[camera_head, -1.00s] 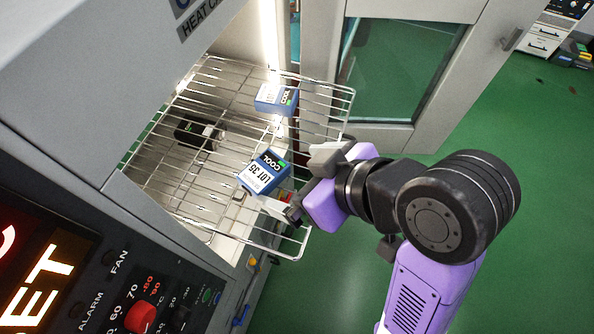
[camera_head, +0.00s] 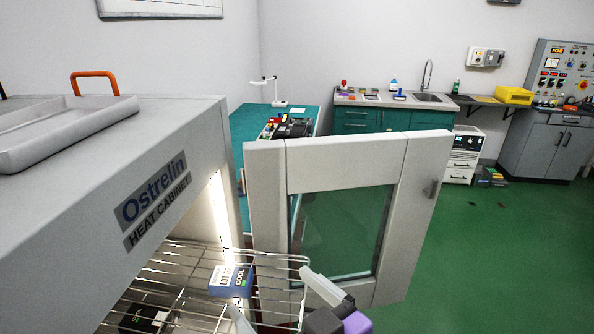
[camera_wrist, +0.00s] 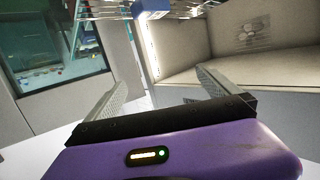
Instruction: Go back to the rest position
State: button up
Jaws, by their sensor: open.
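My gripper (camera_head: 277,300) is at the bottom edge of the head view, in front of the wire rack. In the wrist view its two fingers (camera_wrist: 160,76) stand wide apart with nothing between them. A blue box (camera_head: 230,281) with a white label and the word COOL sits on the wire rack (camera_head: 275,262), left of the gripper. A blue box (camera_wrist: 152,8) also shows at the top of the wrist view, beyond the fingertips. A dark box (camera_head: 143,318) lies deeper on the rack, partly cut off. The rack's near part is out of frame.
The heat cabinet (camera_head: 120,165) stands at left. Its door (camera_head: 270,200) with a glass window is open behind the rack. A green bench (camera_head: 245,122) and a sink counter (camera_head: 372,120) line the back wall. Green floor (camera_head: 480,260) at right is clear.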

jog(key=s+d+f+m+t+h+b, duration=0.1)
jog(key=s+d+f+m+t+h, duration=0.2)
jog(key=d, duration=0.4)
jog(key=s+d+f+m+t+h, duration=0.2)
jog(key=s+d+f, duration=0.25)
jog(key=d, duration=0.25)
jog(key=s+d+f+g+h, duration=0.1)
jog(key=s+d+f, duration=0.2)
jog(key=s, duration=0.4)
jog(key=s+d+f+m+g+h+b, duration=0.1)
jog(key=s+d+f, duration=0.1)
jog(key=s, duration=0.5)
jog(key=s+d+f+h+b, duration=0.1)
jog(key=s+d+f+h, duration=0.1)
jog(key=s+f, duration=0.3)
jog(key=s+d, duration=0.1)
jog(key=s, duration=0.1)
jog(key=shift+s+d+m+g, duration=0.3)
jog(key=shift+s+m+g, duration=0.05)
jog(key=shift+m+g, duration=0.05)
